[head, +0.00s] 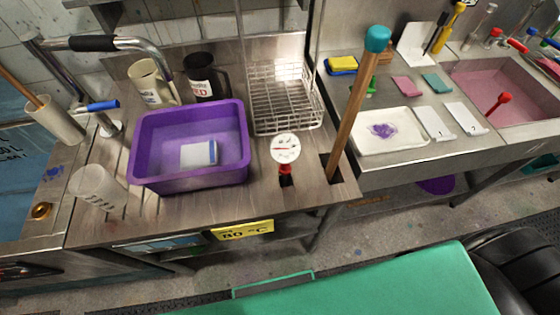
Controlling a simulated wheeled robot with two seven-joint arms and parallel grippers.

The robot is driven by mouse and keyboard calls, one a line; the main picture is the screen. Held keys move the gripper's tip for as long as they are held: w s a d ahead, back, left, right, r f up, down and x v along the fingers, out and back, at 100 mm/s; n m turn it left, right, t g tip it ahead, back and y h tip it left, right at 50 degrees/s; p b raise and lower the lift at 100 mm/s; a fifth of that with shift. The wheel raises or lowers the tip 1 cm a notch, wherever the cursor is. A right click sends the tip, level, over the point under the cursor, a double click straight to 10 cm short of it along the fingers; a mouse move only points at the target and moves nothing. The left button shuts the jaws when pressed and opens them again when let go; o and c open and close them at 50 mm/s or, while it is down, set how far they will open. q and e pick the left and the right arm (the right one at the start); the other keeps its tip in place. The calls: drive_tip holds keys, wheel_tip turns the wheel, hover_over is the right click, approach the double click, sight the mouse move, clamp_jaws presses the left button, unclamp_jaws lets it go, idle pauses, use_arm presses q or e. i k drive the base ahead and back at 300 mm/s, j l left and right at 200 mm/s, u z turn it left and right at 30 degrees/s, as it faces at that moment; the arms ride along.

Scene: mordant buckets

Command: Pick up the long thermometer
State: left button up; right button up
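A round white dial with red marks (285,148) stands upright on a short red neck at the front of the steel counter, between the purple tub and a wooden stick. It looks like the dial head of a thermometer. Its neck goes into a dark slot in the counter, so any stem below is hidden and its length cannot be seen. A smaller red-topped item (499,103) leans in the pink basin at the right; I cannot tell what it is. Neither of my grippers shows in the head view.
A tall wooden stick with a teal cap (353,105) rises from a slot just right of the dial. The purple tub (190,174) is close on its left. A wire rack (285,98) stands behind. A green surface (380,290) lies in front, across the floor gap.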

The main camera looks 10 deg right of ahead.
sight(285, 147)
drive_tip(key=u, duration=1.85)
drive_tip(key=z, duration=0.5)
drive_tip(key=l+z, duration=0.15)
drive_tip(key=z, duration=0.3)
drive_tip(key=k+l+z, duration=0.1)
drive_tip(key=z, duration=0.4)
drive_tip(key=l+z, duration=0.1)
drive_tip(key=z, duration=0.35)
drive_tip(key=k+j, duration=0.15)
drive_tip(key=j, duration=0.2)
drive_tip(key=k+j, duration=0.2)
drive_tip(key=j, duration=0.15)
drive_tip(key=k+j, duration=0.15)
drive_tip(key=j, duration=0.2)
drive_tip(key=k+j, duration=0.15)
drive_tip(key=j, duration=0.2)
drive_tip(key=k+j, duration=0.15)
drive_tip(key=j, duration=0.2)
drive_tip(key=i+j, duration=0.2)
drive_tip(key=j, duration=0.15)
